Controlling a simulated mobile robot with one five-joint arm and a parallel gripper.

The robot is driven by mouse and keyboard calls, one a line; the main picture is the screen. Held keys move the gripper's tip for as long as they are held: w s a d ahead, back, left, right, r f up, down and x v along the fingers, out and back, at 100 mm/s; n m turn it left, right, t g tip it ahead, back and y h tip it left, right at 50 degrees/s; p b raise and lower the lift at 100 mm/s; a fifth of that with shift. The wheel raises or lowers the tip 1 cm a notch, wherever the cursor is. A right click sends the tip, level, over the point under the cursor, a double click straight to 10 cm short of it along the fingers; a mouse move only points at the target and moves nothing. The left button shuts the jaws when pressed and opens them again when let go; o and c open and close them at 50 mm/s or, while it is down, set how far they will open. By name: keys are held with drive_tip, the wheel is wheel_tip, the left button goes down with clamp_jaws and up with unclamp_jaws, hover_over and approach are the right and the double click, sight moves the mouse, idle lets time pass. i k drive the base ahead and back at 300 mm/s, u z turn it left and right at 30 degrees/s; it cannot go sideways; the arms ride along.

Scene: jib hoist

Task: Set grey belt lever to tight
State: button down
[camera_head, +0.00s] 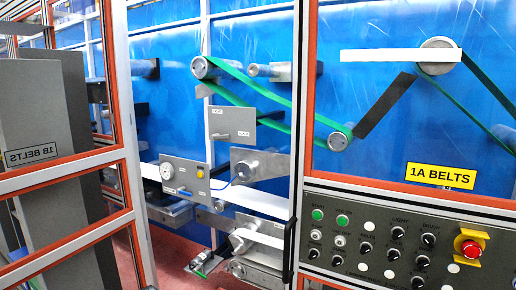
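A grey plate (233,119) with two small white labels is on the blue machine wall, seen through the gap between the orange-edged frames. A short grey lever (222,136) sticks out near its lower left and lies roughly level. One label is at the plate's upper left and one at its lower right. Both are too small to read surely, so I cannot tell which setting the lever is at. A green belt (265,86) runs over rollers above and behind the plate. My gripper is not in view.
A panel with a dial (184,177) is below the plate. At right, a framed door holds a "1A BELTS" sign (440,175) above a button panel (405,238) with a red stop button (470,249).

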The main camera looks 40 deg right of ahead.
sight(215, 137)
drive_tip(key=z, duration=5.7)
drive_tip(key=k, duration=0.9)
drive_tip(key=u, duration=5.85)
